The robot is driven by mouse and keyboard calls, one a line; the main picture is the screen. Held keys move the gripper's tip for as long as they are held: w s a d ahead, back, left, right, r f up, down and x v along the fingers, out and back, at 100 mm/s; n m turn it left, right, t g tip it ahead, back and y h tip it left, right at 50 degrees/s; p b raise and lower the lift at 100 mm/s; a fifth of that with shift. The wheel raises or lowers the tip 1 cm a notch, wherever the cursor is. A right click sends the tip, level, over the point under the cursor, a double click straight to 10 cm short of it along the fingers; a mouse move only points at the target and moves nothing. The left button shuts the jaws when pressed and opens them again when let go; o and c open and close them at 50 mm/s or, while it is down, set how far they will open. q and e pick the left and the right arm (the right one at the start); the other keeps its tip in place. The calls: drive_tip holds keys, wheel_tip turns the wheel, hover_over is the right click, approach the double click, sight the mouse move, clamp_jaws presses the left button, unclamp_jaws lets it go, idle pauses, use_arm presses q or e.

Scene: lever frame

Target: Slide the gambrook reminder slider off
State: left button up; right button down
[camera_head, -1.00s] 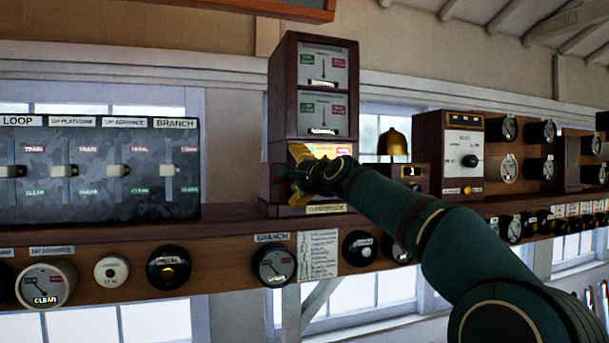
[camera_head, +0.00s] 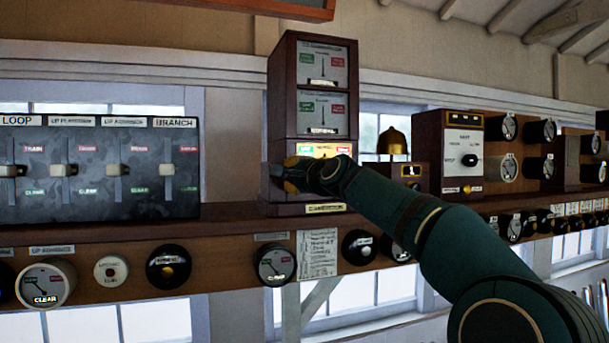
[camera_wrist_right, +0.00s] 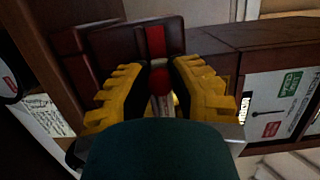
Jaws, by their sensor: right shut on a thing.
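The tall dark red cabinet (camera_head: 280,100) stands on the shelf, with two dial windows above and a lit green, yellow and red strip (camera_head: 325,150) below. A blurred label (camera_head: 325,208) is at its foot. My right gripper (camera_head: 290,186) is at the cabinet's lower front and covers part of it. The slider's track is mostly hidden. My left gripper is not in view.
A panel of several sliders (camera_head: 100,170) stands left of the cabinet. A brass bell (camera_head: 393,143) and a white-faced instrument (camera_head: 463,155) stand to the right. Round dials line the shelf front (camera_head: 220,250) below.

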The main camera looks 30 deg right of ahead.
drive_tip(key=a, duration=0.2)
drive_tip(key=shift+w+a, duration=0.35)
drive_tip(key=shift+a, duration=0.05)
idle(0.5)
drive_tip(key=shift+c, duration=0.3)
unclamp_jaws()
drive_tip(key=shift+a, duration=0.1)
